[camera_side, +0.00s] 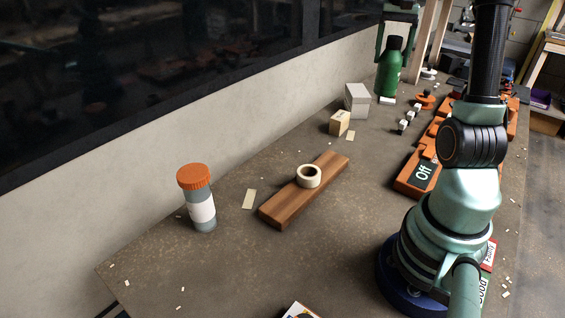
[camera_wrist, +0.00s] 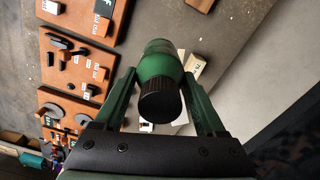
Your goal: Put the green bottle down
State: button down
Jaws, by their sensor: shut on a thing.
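The green bottle (camera_side: 389,70) has a dark cap and stands upright at the far end of the bench in the side view. My gripper (camera_side: 398,30) is around its upper part from above. In the wrist view the green bottle (camera_wrist: 160,68) sits between the two green fingers of my gripper (camera_wrist: 163,85), its black ribbed cap facing the camera. My gripper is shut on it. The bottle's base appears at or very near the bench top; I cannot tell whether it touches.
White boxes (camera_side: 357,99) and a small cardboard box (camera_side: 339,123) stand nearer than the bottle. Orange boards (camera_side: 418,172) line the right side. A wooden plank (camera_side: 290,204) carries a tape roll (camera_side: 308,176). An orange-lidded jar (camera_side: 197,199) stands front left. A wall runs behind.

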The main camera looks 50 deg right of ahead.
jog(key=w+a+n, duration=0.4)
jog(key=w+a, duration=0.7)
jog(key=a, duration=0.4)
jog(key=w+a+r+n, duration=0.15)
jog(key=a+n, duration=0.35)
jog(key=a, duration=1.7)
jog(key=s+a+n, duration=0.4)
jog(key=s+a, duration=0.2)
jog(key=a, duration=0.6)
jog(key=s+a+n, duration=0.3)
jog(key=s+a, duration=0.3)
jog(key=a, duration=0.5)
notch_tip(320, 180, down, 21)
jog(key=shift+s+r, duration=0.2)
jog(key=shift+s, duration=0.05)
jog(key=shift+f, duration=0.1)
grip_release()
